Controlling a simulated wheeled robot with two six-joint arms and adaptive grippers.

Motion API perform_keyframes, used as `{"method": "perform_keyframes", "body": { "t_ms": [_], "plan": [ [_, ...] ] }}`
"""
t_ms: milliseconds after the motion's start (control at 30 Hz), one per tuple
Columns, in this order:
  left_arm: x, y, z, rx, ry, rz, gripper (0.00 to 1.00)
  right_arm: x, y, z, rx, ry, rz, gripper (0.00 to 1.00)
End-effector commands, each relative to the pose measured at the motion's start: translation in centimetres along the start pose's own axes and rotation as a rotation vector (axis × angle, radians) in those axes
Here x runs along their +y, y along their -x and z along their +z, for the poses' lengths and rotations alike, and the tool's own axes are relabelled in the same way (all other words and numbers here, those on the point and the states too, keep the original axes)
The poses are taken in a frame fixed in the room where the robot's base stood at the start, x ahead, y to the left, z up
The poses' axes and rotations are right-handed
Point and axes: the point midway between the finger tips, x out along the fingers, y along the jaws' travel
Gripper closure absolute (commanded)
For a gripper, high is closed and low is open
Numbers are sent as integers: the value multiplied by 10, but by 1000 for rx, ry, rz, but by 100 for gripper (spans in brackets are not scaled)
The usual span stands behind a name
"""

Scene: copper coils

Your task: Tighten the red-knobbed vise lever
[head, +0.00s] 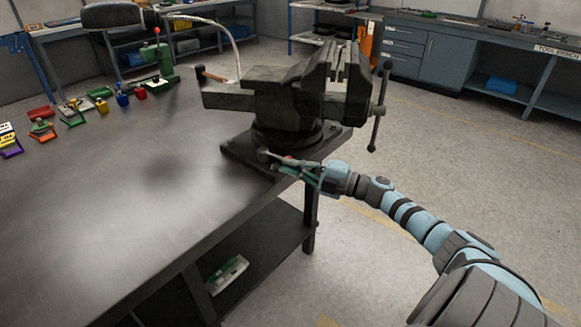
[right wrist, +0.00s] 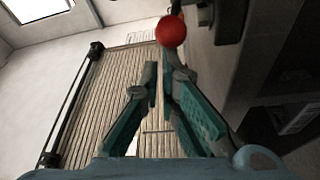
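A dark grey vise (head: 290,95) stands on its round base at the corner of the metal workbench (head: 150,190). In the right wrist view the red knob (right wrist: 170,31) is a round ball just beyond the fingertips, above the right finger. My right gripper (head: 287,164) is at the base's near side. Its teal fingers (right wrist: 159,70) are nearly together, with a thin gap and nothing between them. The lever's rod is not clear. My left gripper is out of view.
The vise's long handle bar (head: 378,108) hangs at its right. A hammer (head: 211,75), a green press (head: 159,68) and several small coloured parts lie on the bench farther back. The floor (head: 450,170) right of the bench is clear.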

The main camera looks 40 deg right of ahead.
Motion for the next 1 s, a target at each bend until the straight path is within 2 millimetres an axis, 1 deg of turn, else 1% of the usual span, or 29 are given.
{"method": "perform_keyframes", "body": {
  "t_ms": [33, 233, 367, 467, 567, 600, 667, 700, 900, 1000],
  "plan": [
    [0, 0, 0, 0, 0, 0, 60, 0, 1, 3, -10, 1, -2, 100],
    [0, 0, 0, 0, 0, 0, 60, 0, 1, 4, -13, 1, -2, 100],
    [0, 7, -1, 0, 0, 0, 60, 2, -1, -1, -11, 0, -3, 100],
    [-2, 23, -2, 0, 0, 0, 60, 6, -6, -14, -4, 0, -4, 100],
    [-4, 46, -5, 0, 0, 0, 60, 9, -14, -36, 6, -1, -4, 100],
    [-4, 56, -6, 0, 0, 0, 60, 11, -18, -46, 10, -1, -4, 100],
    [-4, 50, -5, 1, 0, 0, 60, 2, -3, -41, 9, 4, -13, 100],
    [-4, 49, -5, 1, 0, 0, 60, 2, 8, -38, 9, 4, -13, 100],
    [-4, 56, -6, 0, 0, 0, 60, 4, 54, -27, 6, 3, -10, 100],
    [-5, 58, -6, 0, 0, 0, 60, 5, 70, -23, 6, 4, -8, 100]
  ]
}}
